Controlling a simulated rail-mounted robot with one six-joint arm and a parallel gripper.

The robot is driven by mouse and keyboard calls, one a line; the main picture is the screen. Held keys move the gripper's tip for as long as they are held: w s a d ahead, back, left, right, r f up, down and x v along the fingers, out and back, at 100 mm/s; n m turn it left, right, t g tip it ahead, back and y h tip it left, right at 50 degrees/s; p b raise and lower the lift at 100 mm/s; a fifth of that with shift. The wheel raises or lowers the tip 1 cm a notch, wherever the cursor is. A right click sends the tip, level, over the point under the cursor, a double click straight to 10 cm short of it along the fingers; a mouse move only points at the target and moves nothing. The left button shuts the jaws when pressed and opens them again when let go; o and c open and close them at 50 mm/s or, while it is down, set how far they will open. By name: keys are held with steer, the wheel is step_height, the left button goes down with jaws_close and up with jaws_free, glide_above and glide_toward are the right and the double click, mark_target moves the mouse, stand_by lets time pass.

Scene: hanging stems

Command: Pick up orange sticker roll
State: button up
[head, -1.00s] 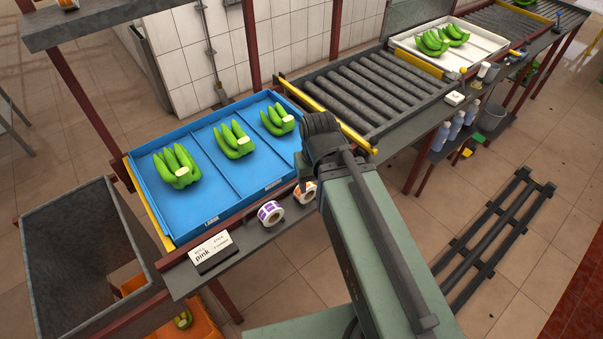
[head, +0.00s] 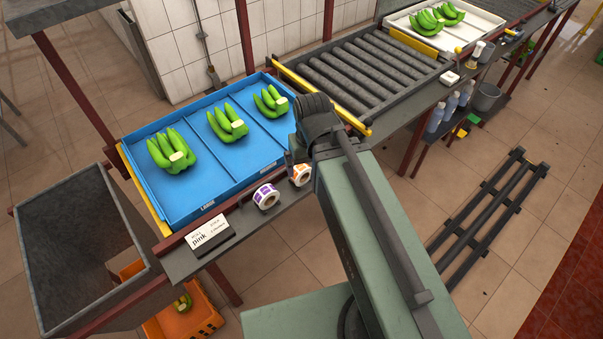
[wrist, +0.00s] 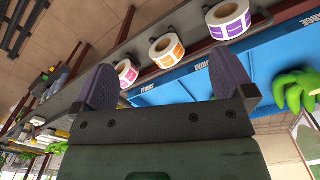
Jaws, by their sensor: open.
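The orange sticker roll (head: 299,175) stands on the narrow grey ledge in front of the blue tray, right beside my arm in the head view. In the wrist view the orange roll (wrist: 167,51) is the middle of three rolls, beyond my fingers and between them in the picture. My gripper (wrist: 170,86) is open and empty, its two dark fingers wide apart and not touching the roll. In the head view my arm hides most of the gripper.
A purple roll (head: 266,196) stands left of the orange one; a reddish roll (wrist: 125,74) shows on its other side in the wrist view. A card reading "pink" (head: 209,236) is on the ledge. The blue tray (head: 186,207) with green bananas lies behind.

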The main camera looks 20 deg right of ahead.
mark_target(301, 167)
steer(key=w+f+n+b, duration=0.1)
steer(key=w, duration=0.2)
steer(key=w+f+n+b, duration=0.1)
steer(key=w+f+b, duration=0.1)
steer(key=w, duration=0.1)
steer(key=w+f+n+b, duration=0.2)
steer(key=w, duration=0.1)
steer(key=shift+w+d+f, duration=0.15)
steer(key=shift+f, duration=0.05)
steer(key=shift+w+r+n, duration=0.15)
steer(key=shift+n, duration=0.15)
steer(key=shift+s, duration=0.35)
step_height(301, 167, down, 11)
steer(key=b, duration=1)
steer(key=shift+r+b, duration=0.15)
steer(key=shift+b, duration=0.25)
steer(key=shift+r, duration=0.2)
steer(key=c, duration=1)
